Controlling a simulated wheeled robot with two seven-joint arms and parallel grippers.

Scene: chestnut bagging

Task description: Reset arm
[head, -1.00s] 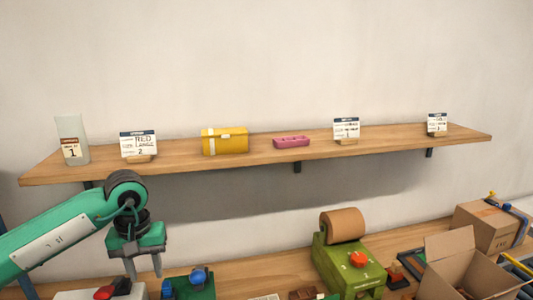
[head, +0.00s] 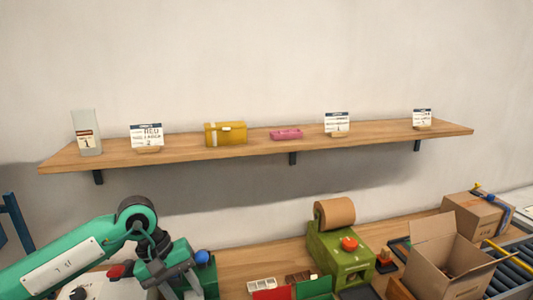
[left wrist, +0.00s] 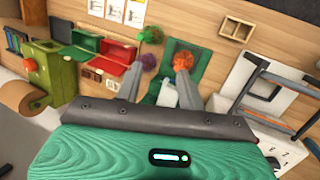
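My left gripper (head: 178,285) is low at the left of the head view, over the workbench, with its fingers pointing down. In the left wrist view its two grey fingers (left wrist: 157,75) stand apart with no object visibly held between them. A purple round thing (left wrist: 151,34) and an orange round thing (left wrist: 184,59) show near the fingertips; whether the fingers touch them I cannot tell. A green tray or block (left wrist: 190,80) lies beyond. My right gripper is in neither view.
A wall shelf (head: 260,149) holds a yellow box (head: 226,136), a pink tray (head: 286,134) and cards. On the bench, a green machine (head: 335,252) carries a brown roll (head: 334,213). An open carton (head: 445,262) stands at right. Red and green trays (left wrist: 98,55) lie beside the machine.

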